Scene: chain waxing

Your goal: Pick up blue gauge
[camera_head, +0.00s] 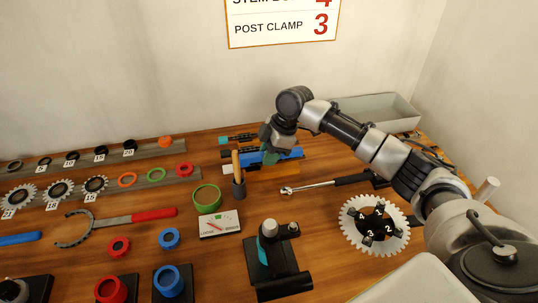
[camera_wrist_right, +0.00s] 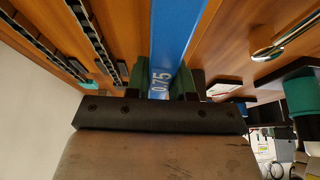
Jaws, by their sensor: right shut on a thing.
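The blue gauge (camera_head: 291,154) is a flat blue bar at the back of the wooden table. In the right wrist view the blue gauge (camera_wrist_right: 178,30) runs away between my fingers and carries the marking 0.75. My right gripper (camera_head: 269,154) reaches down over it from the right, with its green fingertips around the bar. In the right wrist view my right gripper (camera_wrist_right: 168,82) is shut on the gauge, one finger on each side. Whether the gauge is clear of the table is hard to tell. My left gripper is not in view.
A ratchet wrench (camera_head: 320,186) lies in front to the right. A grey tray (camera_head: 375,110) is behind my arm. A green ring (camera_head: 207,198) and a chainring (camera_head: 374,225) lie nearer.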

